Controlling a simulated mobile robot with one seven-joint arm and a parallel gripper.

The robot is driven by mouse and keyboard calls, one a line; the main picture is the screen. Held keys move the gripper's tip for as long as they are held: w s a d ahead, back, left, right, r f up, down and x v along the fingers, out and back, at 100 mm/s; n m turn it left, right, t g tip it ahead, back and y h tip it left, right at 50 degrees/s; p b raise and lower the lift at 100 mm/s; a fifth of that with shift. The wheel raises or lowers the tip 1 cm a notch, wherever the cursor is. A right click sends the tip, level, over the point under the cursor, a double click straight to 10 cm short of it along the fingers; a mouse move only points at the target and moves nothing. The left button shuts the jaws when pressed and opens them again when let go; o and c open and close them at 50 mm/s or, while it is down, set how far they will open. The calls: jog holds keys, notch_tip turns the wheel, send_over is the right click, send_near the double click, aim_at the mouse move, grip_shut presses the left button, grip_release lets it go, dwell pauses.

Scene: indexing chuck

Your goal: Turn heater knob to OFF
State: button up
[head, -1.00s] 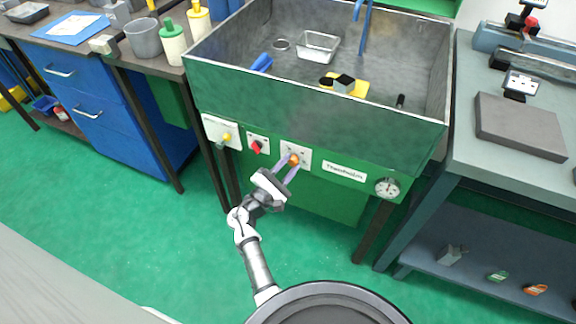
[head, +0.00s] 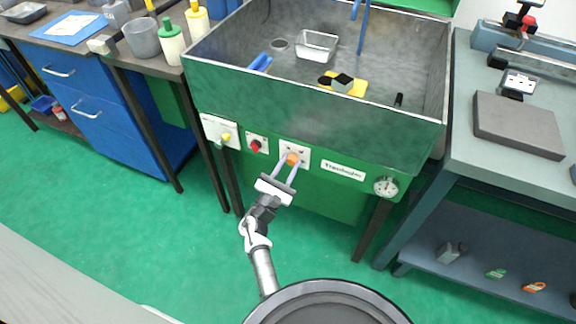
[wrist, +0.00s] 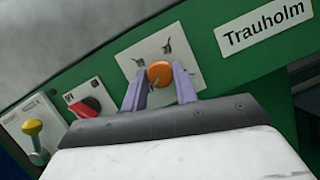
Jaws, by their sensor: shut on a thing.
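The orange knob (head: 292,159) sits on a white plate (head: 301,151) on the green front of the sink unit. In the wrist view the orange knob (wrist: 160,74) shows between the two purple fingers, with dark marks on the plate (wrist: 188,50) above it. My gripper (head: 286,172) reaches up to the plate and is shut on the orange knob, one finger on each side. It also shows in the wrist view (wrist: 159,90). The labels on the plate are too small to read, so which knob is the heater's cannot be told.
Left of the orange knob are a red knob (head: 256,146) and a yellow handle (head: 226,137) on their own plates. A "Trauholm" label (head: 343,170) and a round gauge (head: 386,187) are to the right. The floor below is clear.

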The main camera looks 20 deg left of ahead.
jog(key=o, duration=1)
jog(key=shift+c, duration=0.2)
jog(key=b+v, duration=0.3)
jog(key=v, duration=1.1)
